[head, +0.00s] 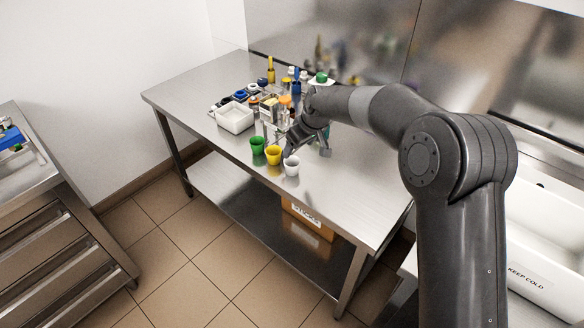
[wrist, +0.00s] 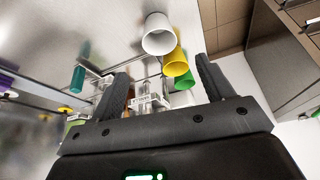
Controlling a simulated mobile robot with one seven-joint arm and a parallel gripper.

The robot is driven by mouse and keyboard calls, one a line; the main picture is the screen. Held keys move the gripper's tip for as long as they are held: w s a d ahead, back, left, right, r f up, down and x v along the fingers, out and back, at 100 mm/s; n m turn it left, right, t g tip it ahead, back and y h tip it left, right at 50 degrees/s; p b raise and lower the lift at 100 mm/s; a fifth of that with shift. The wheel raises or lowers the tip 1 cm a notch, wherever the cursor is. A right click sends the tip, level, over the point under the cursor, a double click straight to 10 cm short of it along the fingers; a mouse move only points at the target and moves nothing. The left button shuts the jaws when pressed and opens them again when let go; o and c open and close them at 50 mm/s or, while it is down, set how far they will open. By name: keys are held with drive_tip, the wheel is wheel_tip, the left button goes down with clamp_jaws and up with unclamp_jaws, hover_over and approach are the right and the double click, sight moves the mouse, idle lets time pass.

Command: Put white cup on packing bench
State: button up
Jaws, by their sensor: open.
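The white cup (head: 292,165) stands upright near the front edge of the steel bench (head: 345,200) in the head view. It is the rightmost of a row of three cups. In the wrist view the white cup (wrist: 158,36) is at the top, beyond the fingertips and apart from them. My gripper (head: 308,150) is just behind and above the cup in the head view. Its fingers are spread and empty in the wrist view (wrist: 162,75). Which surface is the packing bench, I cannot tell for sure.
A yellow cup (head: 273,156) and a green cup (head: 257,147) stand close left of the white cup. A white tray (head: 234,118) and several bottles are farther back. The bench's right front is clear. A drawer unit (head: 50,235) with a steel top stands at left.

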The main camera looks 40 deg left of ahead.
sight(292, 162)
drive_tip(key=x, duration=1)
drive_tip(key=shift+d+f, duration=0.15)
drive_tip(key=shift+f, duration=0.25)
drive_tip(key=shift+s, duration=0.1)
drive_tip(key=c, duration=1.1)
drive_tip(key=shift+r, duration=0.1)
drive_tip(key=shift+r, duration=0.6)
wheel_tip(292, 162, up, 3)
drive_tip(key=shift+f, duration=0.15)
drive_tip(key=w+d+r, duration=0.1)
drive_tip(key=d+r, duration=0.1)
drive_tip(key=d, duration=0.1)
drive_tip(key=w+d+r, duration=0.1)
drive_tip(key=d+r, duration=0.1)
drive_tip(key=d, duration=0.2)
drive_tip(key=w+d+r, duration=0.2)
drive_tip(key=d+r, duration=0.1)
drive_tip(key=d, duration=0.1)
drive_tip(key=shift+w, duration=0.1)
